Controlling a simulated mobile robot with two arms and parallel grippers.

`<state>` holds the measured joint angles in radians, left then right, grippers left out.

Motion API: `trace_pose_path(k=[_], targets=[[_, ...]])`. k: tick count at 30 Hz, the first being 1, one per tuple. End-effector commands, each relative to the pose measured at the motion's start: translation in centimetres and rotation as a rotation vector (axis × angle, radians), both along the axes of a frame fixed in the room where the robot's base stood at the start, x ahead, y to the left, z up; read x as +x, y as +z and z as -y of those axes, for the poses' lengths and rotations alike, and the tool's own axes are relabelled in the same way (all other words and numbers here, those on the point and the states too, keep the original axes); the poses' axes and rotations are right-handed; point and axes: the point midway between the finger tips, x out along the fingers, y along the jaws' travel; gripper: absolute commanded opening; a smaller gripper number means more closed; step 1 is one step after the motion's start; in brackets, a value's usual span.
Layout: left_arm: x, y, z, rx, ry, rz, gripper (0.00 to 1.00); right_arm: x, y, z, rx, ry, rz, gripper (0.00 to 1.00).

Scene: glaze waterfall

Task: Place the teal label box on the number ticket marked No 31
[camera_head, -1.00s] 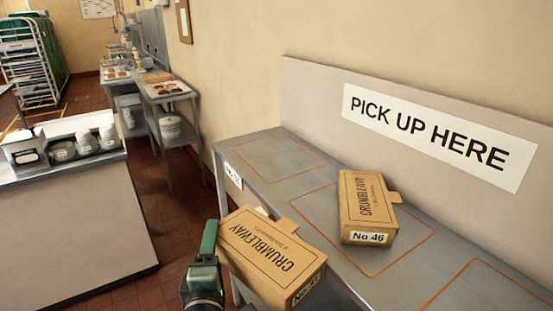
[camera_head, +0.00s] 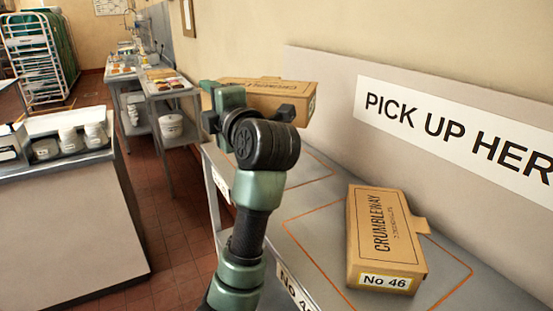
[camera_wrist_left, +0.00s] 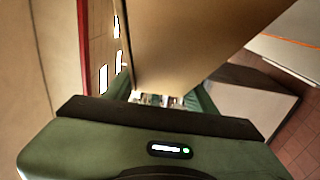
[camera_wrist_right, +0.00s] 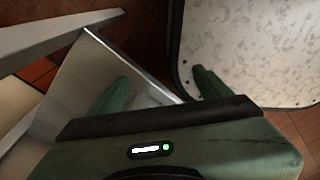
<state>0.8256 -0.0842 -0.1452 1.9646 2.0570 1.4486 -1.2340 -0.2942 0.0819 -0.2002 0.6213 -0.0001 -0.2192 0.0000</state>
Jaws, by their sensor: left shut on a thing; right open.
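My left gripper (camera_head: 248,110) is shut on a brown cardboard box (camera_head: 265,92) and holds it raised above the far end of the pick-up counter. The box's end label (camera_head: 312,104) is seen edge-on, too small to read. The box fills the upper middle of the left wrist view (camera_wrist_left: 190,40). A number ticket (camera_head: 221,184) on the counter's front edge, near the far end, is partly hidden and unreadable. A nearer ticket (camera_head: 295,288) starts "No 4", its end cut by shade. My right gripper (camera_wrist_right: 158,92) is open and empty, seen only in its wrist view.
Another brown box (camera_head: 385,238), labelled No 46, lies inside an orange outline on the counter (camera_head: 300,228). Another outlined space at the far end is partly behind my arm. A "PICK UP HERE" panel (camera_head: 460,125) stands behind. A white-jar counter (camera_head: 60,215) is at left.

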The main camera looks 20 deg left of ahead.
Motion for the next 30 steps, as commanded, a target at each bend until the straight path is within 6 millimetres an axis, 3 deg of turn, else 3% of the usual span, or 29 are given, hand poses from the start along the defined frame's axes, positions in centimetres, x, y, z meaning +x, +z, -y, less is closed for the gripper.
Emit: trace_pose_path(k=[1,3,11,14,24,30], targets=[[0.0,0.8,0.1,-0.002,-0.001,-0.004,0.17,-0.4,1.8,0.0,0.000,0.000,-0.005,0.78],[0.0,0.9,0.2,-0.004,-0.003,-0.005,0.17,-0.8,3.2,0.0,0.000,0.000,-0.011,0.78],[-0.3,0.2,0.4,0.000,-0.003,-0.006,0.17,-1.3,5.9,0.1,-0.001,-0.001,-0.018,0.78],[-0.3,-1.5,0.4,0.001,-0.002,-0.011,0.17,-1.1,5.9,0.1,-0.001,-0.001,-0.016,0.78],[-0.3,-10.5,0.4,0.003,-0.003,-0.013,0.17,-0.5,6.2,0.0,0.000,-0.001,-0.007,0.78],[-0.3,-14.5,0.4,0.003,-0.004,-0.008,0.17,-0.5,6.4,-0.1,0.001,-0.001,-0.007,0.78]])
